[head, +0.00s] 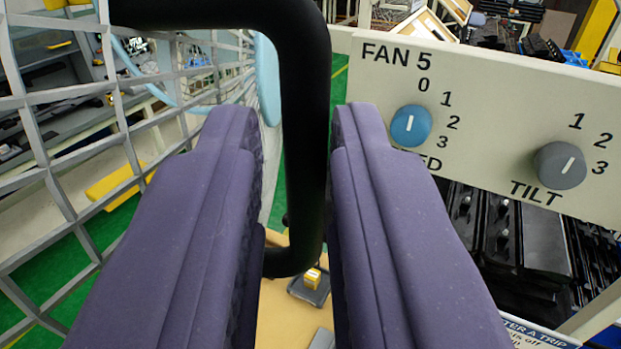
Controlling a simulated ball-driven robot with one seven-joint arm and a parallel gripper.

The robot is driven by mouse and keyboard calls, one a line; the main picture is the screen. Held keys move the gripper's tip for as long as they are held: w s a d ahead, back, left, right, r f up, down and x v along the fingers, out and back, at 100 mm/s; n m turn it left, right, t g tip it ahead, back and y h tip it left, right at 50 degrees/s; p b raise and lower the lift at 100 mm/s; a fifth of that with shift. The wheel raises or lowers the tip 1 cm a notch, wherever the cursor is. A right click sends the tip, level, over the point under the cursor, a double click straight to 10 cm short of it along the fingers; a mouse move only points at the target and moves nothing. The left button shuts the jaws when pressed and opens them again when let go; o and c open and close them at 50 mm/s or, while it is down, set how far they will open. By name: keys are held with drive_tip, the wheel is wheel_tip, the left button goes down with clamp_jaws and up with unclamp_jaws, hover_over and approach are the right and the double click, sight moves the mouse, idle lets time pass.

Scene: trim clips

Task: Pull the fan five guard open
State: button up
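The fan five guard is a grey wire grid (48,160) along the left of the view. It is seen at a steep slant, and its lower right part is hidden behind my left finger. A thick black bar handle (304,70) bends down from the top at the picture's middle and turns left at its lower end. My gripper (295,125) has two purple padded fingers, one on each side of the handle's upright part. The fingers are apart. A gap shows between the left finger and the bar; the right finger looks close to it, but contact cannot be told.
A cream panel (500,95) marked FAN 5 stands at the right. It has a blue knob (410,126) with its mark upright towards 0, and a grey TILT knob (560,165). A light blue curved part (267,80) lies behind the handle. Black racked items fill the lower right.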

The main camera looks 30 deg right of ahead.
drive_tip(key=shift+o, duration=1.2)
drive_tip(key=shift+w, duration=0.25)
drive_tip(key=shift+s+f, duration=0.1)
drive_tip(key=shift+s, duration=0.1)
drive_tip(key=shift+s+a, duration=0.1)
drive_tip(key=shift+s, duration=0.05)
drive_tip(key=v, duration=0.7)
drive_tip(key=shift+a, duration=0.15)
drive_tip(key=shift+s, duration=0.1)
